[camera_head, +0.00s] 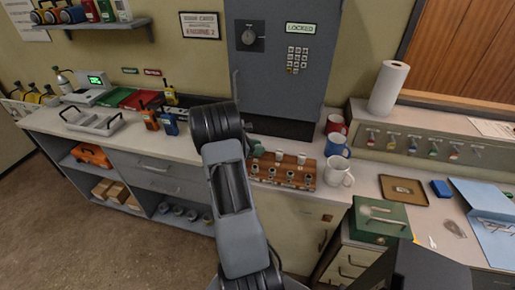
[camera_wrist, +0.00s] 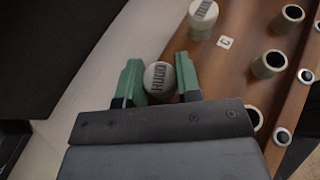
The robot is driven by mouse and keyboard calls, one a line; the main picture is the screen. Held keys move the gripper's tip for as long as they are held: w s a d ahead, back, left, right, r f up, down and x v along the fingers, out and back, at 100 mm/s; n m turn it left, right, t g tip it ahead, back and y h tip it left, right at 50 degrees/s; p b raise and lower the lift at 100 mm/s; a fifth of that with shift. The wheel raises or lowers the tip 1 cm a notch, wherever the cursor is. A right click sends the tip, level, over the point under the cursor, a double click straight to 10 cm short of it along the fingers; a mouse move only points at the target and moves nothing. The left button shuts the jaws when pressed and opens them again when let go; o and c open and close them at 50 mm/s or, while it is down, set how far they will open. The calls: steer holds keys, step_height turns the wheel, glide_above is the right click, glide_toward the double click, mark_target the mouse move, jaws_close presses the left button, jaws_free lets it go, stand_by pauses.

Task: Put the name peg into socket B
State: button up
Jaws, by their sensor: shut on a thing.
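In the wrist view my gripper (camera_wrist: 159,72) has its green fingers on either side of a pale round name peg (camera_wrist: 159,80), whose top has dark lettering that looks like HUGO. The peg is at the left edge of the wooden socket board (camera_wrist: 238,75); I cannot tell whether it touches the board. Open round sockets and a tile lettered C (camera_wrist: 225,42) show on the board; no letter B is readable. Another lettered peg (camera_wrist: 203,14) stands farther up. In the head view the board (camera_head: 262,178) lies on the counter, and my arm hides most of the gripper.
Red (camera_head: 336,125), blue (camera_head: 337,145) and white (camera_head: 338,171) mugs stand close to the board's right. A grey locked cabinet (camera_head: 270,75) rises behind it. A green box (camera_head: 378,222) sits at front right. Radios (camera_head: 150,119) and a grey tray (camera_head: 91,121) are left.

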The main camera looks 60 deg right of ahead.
steer(key=shift+a+f+b, duration=0.1)
steer(key=shift+f+b, duration=0.2)
steer(key=shift+f, duration=0.25)
steer(key=o, duration=1)
steer(key=shift+o, duration=0.2)
steer(key=shift+w+r+p, duration=0.1)
steer(key=shift+r+p, duration=0.9)
steer(key=shift+r, duration=0.4)
steer(key=shift+r+p, duration=1.2)
steer(key=shift+r, duration=0.6)
